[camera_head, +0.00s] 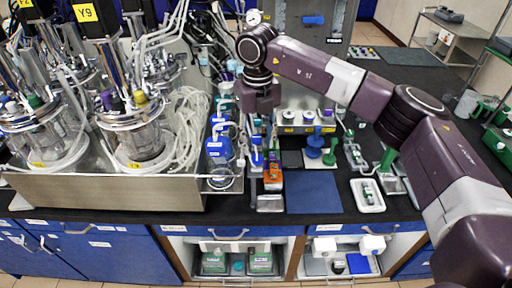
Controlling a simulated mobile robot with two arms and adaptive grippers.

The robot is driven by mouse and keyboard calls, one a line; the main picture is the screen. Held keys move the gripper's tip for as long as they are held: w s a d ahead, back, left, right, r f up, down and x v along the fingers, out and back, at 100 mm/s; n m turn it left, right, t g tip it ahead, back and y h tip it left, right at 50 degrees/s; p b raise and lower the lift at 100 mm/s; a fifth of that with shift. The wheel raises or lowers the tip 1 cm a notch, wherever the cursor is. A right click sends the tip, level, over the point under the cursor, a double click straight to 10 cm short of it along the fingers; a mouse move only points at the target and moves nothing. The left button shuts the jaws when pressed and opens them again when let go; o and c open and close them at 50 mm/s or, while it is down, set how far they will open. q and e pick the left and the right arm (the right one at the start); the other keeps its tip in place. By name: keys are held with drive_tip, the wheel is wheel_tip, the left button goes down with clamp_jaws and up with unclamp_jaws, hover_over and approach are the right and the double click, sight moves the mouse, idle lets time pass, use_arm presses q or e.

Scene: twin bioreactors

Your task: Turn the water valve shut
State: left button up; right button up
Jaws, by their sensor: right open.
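I cannot pick out the water valve for certain. Several blue fittings (218,134) stand in a column at the right end of the bioreactor tray, close to the left of my right gripper. My right gripper (264,168) hangs down from its purple wrist, over the bench between these fittings and the blue mat. It is open. Its fingers are small and partly lost among the blue and orange items around them, so contact cannot be told. My left gripper is not in view.
Glass bioreactor vessels (137,138) with tubing stand in a steel tray (110,190) at left. A blue mat (312,192) lies right of my gripper, with green stands (330,158) behind it and a white tray (367,196) beside it. Open shelves (238,262) are below the bench.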

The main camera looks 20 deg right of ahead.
sight(257, 157)
wheel_tip(257, 157, down, 3)
drive_tip(key=shift+s+r+p, duration=0.1)
drive_tip(key=shift+r+p, duration=0.05)
drive_tip(key=shift+p, duration=0.35)
drive_tip(key=shift+w+f, duration=0.25)
drive_tip(key=shift+f, duration=0.4)
drive_tip(key=shift+w+f, duration=0.15)
drive_tip(key=shift+f, duration=0.45)
drive_tip(key=c, duration=0.8)
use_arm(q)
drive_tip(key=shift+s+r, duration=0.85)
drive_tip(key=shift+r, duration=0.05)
use_arm(e)
clamp_jaws()
